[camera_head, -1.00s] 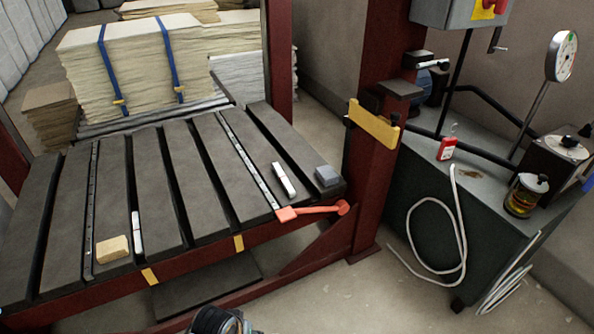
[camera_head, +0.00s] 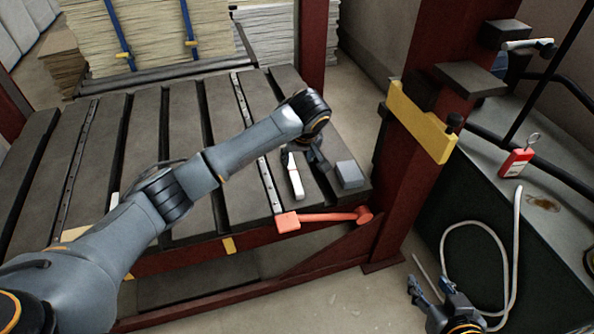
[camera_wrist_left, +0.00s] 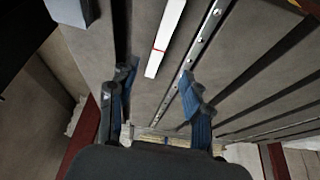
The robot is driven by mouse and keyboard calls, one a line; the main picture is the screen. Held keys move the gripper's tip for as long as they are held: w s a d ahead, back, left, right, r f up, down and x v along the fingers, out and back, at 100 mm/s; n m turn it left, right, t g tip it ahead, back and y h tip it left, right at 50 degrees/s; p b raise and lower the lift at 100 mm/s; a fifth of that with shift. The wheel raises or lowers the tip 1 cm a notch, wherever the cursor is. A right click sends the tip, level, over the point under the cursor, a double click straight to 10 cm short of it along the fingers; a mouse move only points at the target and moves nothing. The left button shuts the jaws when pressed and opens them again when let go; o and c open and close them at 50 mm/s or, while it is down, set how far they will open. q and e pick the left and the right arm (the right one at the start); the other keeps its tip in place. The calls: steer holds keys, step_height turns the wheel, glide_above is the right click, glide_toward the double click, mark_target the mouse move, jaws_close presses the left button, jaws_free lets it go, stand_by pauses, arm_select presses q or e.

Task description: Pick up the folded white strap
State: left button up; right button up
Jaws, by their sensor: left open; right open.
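A folded white strap (camera_head: 297,181) lies on the dark slatted table, right of the metal strip. It also shows in the left wrist view (camera_wrist_left: 167,35), with a thin red mark across it. My left gripper (camera_head: 304,160) is open above the strap's far end. In the left wrist view the two fingers (camera_wrist_left: 158,88) are spread, with the strap between and ahead of them; nothing is held. A second white piece (camera_head: 115,201) lies further left, partly hidden by my left arm. My right gripper (camera_head: 432,293) is open and empty, low over the floor beyond the table.
A grey block (camera_head: 350,174) sits right of the strap. A red lever (camera_head: 322,217) is on the table's front edge. A red post (camera_head: 408,180) with a yellow bracket (camera_head: 420,122) rises at right. Stacked sheets (camera_head: 160,35) stand behind.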

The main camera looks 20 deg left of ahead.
arm_select(q)
steer(key=b, duration=0.2)
glide_above(294, 172)
steer(key=s+d, duration=0.2)
steer(key=f, duration=0.6)
steer(key=shift+s+a+f, duration=0.1)
steer(key=shift+a, duration=0.15)
steer(key=shift+f, duration=0.15)
arm_select(e)
steer(key=w+a+r+t+y, duration=0.25)
steer(key=w+r+t, duration=0.35)
steer(key=r, duration=0.4)
arm_select(q)
steer(key=shift+a+b+x, duration=0.2)
steer(key=shift+b+x, duration=0.7)
steer(key=shift+x, duration=0.3)
steer(key=b+x, duration=0.1)
steer(key=x, duration=0.1)
steer(key=shift+w+a+f, duration=0.15)
steer(key=shift+w+f, duration=0.05)
steer(key=shift+w, duration=0.1)
arm_select(e)
steer(key=s+a+r+t+y, duration=0.1)
steer(key=s+r+t, duration=0.3)
steer(key=r+t, duration=0.4)
step_height(294, 172, up, 4)
steer(key=shift+s+f+n+t+y, duration=0.1)
steer(key=shift+s+n+t+y, duration=0.25)
steer(key=shift+y, duration=0.3)
